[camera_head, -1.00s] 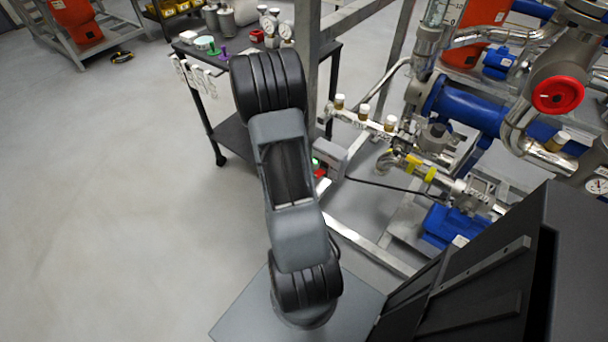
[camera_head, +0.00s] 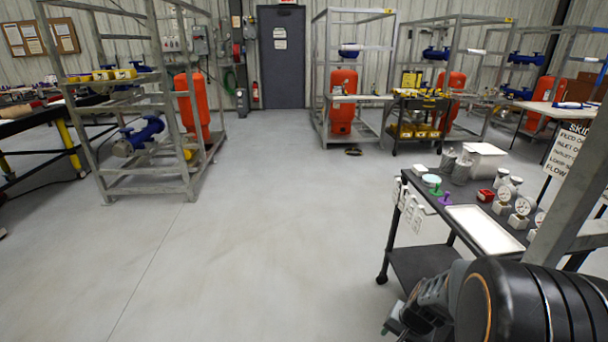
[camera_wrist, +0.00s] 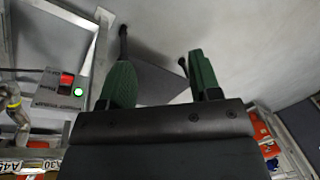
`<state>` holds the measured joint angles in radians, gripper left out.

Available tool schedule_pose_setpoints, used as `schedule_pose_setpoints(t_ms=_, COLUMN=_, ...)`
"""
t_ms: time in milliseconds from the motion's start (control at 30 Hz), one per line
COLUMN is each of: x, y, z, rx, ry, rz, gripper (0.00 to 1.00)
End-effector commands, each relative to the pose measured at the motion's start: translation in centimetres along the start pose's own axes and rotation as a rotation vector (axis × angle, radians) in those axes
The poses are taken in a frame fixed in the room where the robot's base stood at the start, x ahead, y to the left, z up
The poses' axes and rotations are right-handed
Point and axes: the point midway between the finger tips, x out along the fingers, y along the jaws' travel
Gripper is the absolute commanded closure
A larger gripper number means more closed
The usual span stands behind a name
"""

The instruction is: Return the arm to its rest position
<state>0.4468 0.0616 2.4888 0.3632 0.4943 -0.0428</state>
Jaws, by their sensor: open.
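My arm shows at the lower right of the head view, its dark rounded joint nearest the camera. My gripper (camera_wrist: 161,82) is in the wrist view, with two green fingers spread apart and nothing between them. Behind the fingers are pale floor and a grey flat panel (camera_wrist: 160,85). In the head view the fingers cannot be made out; the wrist end is low, beside the cart.
A dark cart (camera_head: 425,268) with gauges and a white tray (camera_head: 484,230) stands close to my arm. Skid frames (camera_head: 103,190) stand farther back. Open floor (camera_head: 230,240) lies left and ahead.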

Motion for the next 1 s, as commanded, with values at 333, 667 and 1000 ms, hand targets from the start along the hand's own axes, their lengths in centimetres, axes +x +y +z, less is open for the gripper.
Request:
schedule_pose_setpoints(t_ms=333, x=-18.1, y=-6.5, z=6.1, rx=-0.591, ry=0.025, rz=0.109, gripper=0.43)
schedule_pose_setpoints(t_ms=667, x=-23.4, y=-10.0, z=7.8, rx=-0.736, ry=0.161, rz=0.043, gripper=0.43)
schedule_pose_setpoints(t_ms=1000, x=-23.2, y=-10.1, z=7.8, rx=-0.741, ry=0.158, rz=0.041, gripper=0.57)
